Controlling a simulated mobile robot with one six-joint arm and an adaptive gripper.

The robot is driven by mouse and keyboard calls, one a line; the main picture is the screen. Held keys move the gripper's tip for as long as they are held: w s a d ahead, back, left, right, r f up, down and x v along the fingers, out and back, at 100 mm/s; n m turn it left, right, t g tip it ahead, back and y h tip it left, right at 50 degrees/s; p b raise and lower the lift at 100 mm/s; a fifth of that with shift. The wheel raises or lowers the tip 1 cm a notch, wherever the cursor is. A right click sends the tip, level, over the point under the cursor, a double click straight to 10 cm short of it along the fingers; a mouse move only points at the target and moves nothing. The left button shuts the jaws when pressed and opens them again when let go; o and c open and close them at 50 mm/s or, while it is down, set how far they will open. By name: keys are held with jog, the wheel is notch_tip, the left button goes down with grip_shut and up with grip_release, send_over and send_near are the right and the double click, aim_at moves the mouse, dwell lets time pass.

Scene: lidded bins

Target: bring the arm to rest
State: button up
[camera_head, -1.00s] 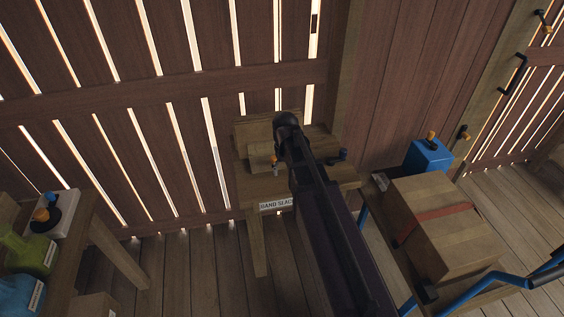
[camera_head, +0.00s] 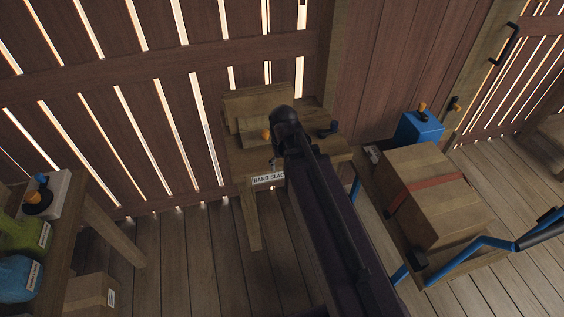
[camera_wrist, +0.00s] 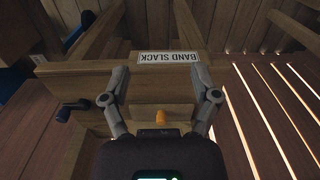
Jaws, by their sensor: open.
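My arm (camera_head: 325,215) reaches up the middle of the head view toward a small wooden stand against the slatted wall. My gripper is hidden behind the arm there. In the wrist view my gripper (camera_wrist: 160,78) is open, with its two fingers spread apart and nothing between them. Beyond the fingers is the stand (camera_wrist: 165,90) with a label (camera_wrist: 168,57) reading "BAND SLACK", upside down in this view. An orange knob (camera_wrist: 161,117) shows between the fingers, near the gripper's base. I cannot tell how far the gripper is from the stand.
On the right, a blue-framed cart (camera_head: 470,255) carries a cardboard box (camera_head: 430,190) with a red band. A blue box (camera_head: 418,128) with an orange knob stands behind it. A table (camera_head: 112,232) with green and blue items is at left. The plank floor (camera_head: 185,260) between is clear.

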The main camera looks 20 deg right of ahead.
jog(key=shift+s, duration=0.1)
jog(key=s, duration=0.3)
jog(key=shift+s, duration=0.15)
